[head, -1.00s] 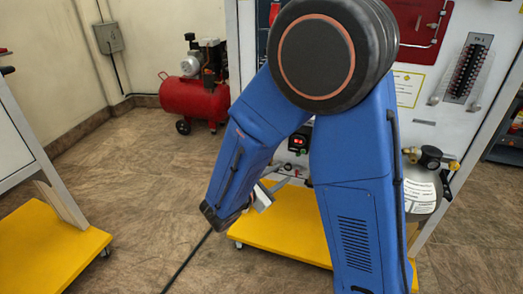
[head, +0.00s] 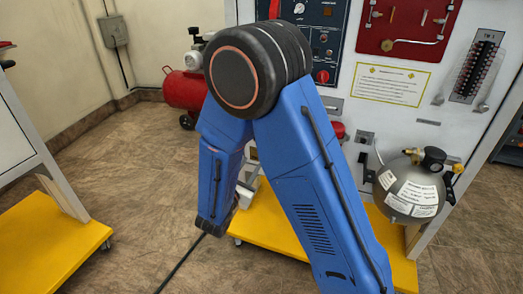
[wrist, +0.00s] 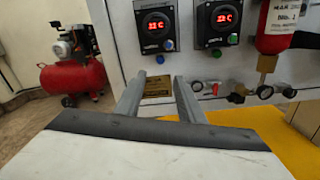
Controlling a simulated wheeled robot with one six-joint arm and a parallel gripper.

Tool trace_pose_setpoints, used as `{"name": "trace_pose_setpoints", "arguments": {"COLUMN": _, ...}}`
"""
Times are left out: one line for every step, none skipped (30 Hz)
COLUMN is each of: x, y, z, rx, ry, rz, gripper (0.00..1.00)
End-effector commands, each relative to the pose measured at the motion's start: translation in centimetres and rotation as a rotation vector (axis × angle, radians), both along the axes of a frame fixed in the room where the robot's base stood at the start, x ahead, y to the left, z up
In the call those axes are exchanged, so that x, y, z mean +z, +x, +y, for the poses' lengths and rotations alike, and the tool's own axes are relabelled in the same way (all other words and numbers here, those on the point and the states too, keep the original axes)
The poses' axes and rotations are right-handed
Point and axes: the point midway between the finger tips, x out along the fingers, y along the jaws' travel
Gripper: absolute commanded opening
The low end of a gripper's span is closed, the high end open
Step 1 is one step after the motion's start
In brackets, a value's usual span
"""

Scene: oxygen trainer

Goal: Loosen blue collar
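My gripper (wrist: 160,82) is open and empty in the wrist view, with a clear gap between its two grey fingers. Its fingers point at the lower part of the white panel. A row of small fittings (wrist: 237,92) runs along the panel's lower edge, right of the fingertips. One small fitting (wrist: 197,86) at the left end of the row looks bluish; I cannot tell whether it is the blue collar. In the head view, only a pale bit of my gripper (head: 246,194) shows behind my blue arm, which hides the panel's lower left part.
Two red-digit displays (wrist: 157,25) sit above the fittings, and a red cylinder (wrist: 288,25) hangs at right. A grey gas cylinder (head: 412,190) stands at the panel's right. A red compressor (wrist: 75,75) is at left. A yellow base (head: 268,236) juts out below the panel.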

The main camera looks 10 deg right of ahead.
Motion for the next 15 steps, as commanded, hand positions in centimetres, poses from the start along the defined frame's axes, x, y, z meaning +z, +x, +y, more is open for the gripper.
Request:
{"name": "trace_pose_setpoints", "arguments": {"x": 0.0, "y": 0.6, "z": -0.6, "rx": -0.003, "ry": 0.000, "rz": 0.000, "gripper": 0.35}}
{"name": "trace_pose_setpoints", "arguments": {"x": 0.0, "y": 1.0, "z": -0.8, "rx": -0.003, "ry": 0.001, "rz": 0.000, "gripper": 0.35}}
{"name": "trace_pose_setpoints", "arguments": {"x": 0.0, "y": 1.5, "z": -1.1, "rx": -0.004, "ry": 0.001, "rz": 0.000, "gripper": 0.35}}
{"name": "trace_pose_setpoints", "arguments": {"x": 0.0, "y": 1.8, "z": -1.4, "rx": -0.003, "ry": 0.001, "rz": -0.001, "gripper": 0.35}}
{"name": "trace_pose_setpoints", "arguments": {"x": 0.0, "y": 2.2, "z": -1.7, "rx": -0.003, "ry": 0.001, "rz": -0.001, "gripper": 0.35}}
{"name": "trace_pose_setpoints", "arguments": {"x": 0.0, "y": 2.6, "z": -2.0, "rx": -0.004, "ry": 0.001, "rz": -0.001, "gripper": 0.35}}
{"name": "trace_pose_setpoints", "arguments": {"x": 0.0, "y": 3.0, "z": -2.3, "rx": -0.004, "ry": 0.001, "rz": -0.001, "gripper": 0.35}}
{"name": "trace_pose_setpoints", "arguments": {"x": 0.0, "y": 3.4, "z": -2.5, "rx": -0.003, "ry": 0.001, "rz": -0.001, "gripper": 0.35}}
{"name": "trace_pose_setpoints", "arguments": {"x": 0.0, "y": 3.8, "z": -2.9, "rx": -0.004, "ry": 0.001, "rz": -0.001, "gripper": 0.35}}
{"name": "trace_pose_setpoints", "arguments": {"x": 0.0, "y": 4.2, "z": -3.2, "rx": -0.004, "ry": 0.001, "rz": -0.001, "gripper": 0.35}}
{"name": "trace_pose_setpoints", "arguments": {"x": 0.0, "y": 4.6, "z": -3.4, "rx": -0.003, "ry": 0.001, "rz": 0.000, "gripper": 0.35}}
{"name": "trace_pose_setpoints", "arguments": {"x": 0.0, "y": 5.1, "z": -3.8, "rx": -0.004, "ry": 0.001, "rz": 0.000, "gripper": 0.35}}
{"name": "trace_pose_setpoints", "arguments": {"x": 0.0, "y": 5.5, "z": -4.1, "rx": -0.004, "ry": 0.001, "rz": 0.000, "gripper": 0.35}}
{"name": "trace_pose_setpoints", "arguments": {"x": 0.0, "y": 5.9, "z": -4.4, "rx": -0.003, "ry": 0.001, "rz": -0.001, "gripper": 0.35}}
{"name": "trace_pose_setpoints", "arguments": {"x": 0.0, "y": 6.3, "z": -4.7, "rx": -0.003, "ry": 0.001, "rz": -0.001, "gripper": 0.35}}
